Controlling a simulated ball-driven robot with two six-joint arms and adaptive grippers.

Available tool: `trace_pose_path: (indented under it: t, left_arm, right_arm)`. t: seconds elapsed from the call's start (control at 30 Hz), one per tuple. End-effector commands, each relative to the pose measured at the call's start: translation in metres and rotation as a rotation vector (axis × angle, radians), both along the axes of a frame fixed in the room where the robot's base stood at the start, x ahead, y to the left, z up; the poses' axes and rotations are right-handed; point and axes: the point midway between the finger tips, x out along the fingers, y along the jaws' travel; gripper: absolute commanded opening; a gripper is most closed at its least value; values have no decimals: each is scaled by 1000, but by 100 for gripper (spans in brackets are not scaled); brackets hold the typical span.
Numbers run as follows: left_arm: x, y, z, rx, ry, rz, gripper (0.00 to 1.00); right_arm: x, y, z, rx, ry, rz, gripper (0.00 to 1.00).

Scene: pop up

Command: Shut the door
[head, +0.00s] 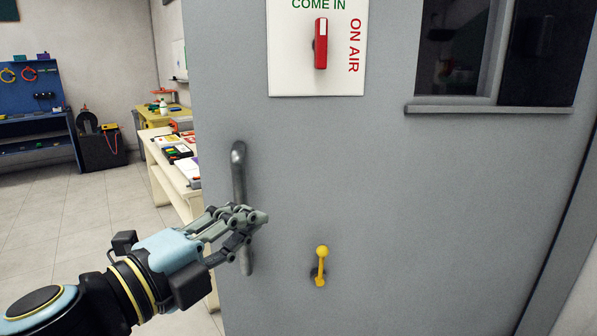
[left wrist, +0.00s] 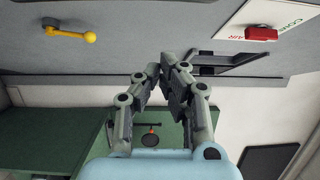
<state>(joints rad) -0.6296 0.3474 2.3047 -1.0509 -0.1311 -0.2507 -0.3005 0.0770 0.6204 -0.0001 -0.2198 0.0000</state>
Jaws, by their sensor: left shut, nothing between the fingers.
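The grey door (head: 420,190) fills most of the head view, with the room visible past its left edge. It also spans the top of the left wrist view (left wrist: 140,55). A vertical grey pull handle (head: 239,170) is on the door near that edge. My left gripper (head: 262,217) is shut and empty, in front of the handle's lower half and overlapping it in the picture. I cannot tell whether it touches the handle or the door. In the left wrist view, its fingertips (left wrist: 165,72) meet close to the door face. My right gripper is not in view.
The door bears a yellow lever (head: 321,266), a white sign with a red slider (head: 320,44) and a window with a ledge (head: 490,109). Left of it are a cream table (head: 160,165) with items and a blue workbench (head: 35,110). The tiled floor (head: 70,215) between is clear.

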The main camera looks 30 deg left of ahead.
Motion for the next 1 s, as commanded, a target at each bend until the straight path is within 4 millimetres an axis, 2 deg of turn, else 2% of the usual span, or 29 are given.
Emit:
trace_pose_path:
  t: [0.03, 0.1, 0.27, 0.47, 0.6, 0.7, 0.8, 1.0]
  left_arm:
    - [-4, 2, -2, 5, 24, -1, 0]
    - [-3, 2, -4, 5, 29, 0, 0]
    - [11, 1, -2, 1, 29, 4, 0]
    - [49, -4, 2, -1, 28, 3, 0]
    - [80, -7, -2, 0, 28, 2, 0]
    - [99, -9, -3, 0, 28, 1, 0]
    - [110, 4, -7, 4, 29, 0, 0]
    - [123, 15, -8, 2, 31, 0, 0]
  right_arm:
    - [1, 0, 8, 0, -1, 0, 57]
    - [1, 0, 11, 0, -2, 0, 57]
    - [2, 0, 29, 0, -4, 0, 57]
    - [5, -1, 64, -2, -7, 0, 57]
    - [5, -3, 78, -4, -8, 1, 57]
    - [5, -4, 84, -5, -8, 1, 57]
    - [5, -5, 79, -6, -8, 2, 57]
    - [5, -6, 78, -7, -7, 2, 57]
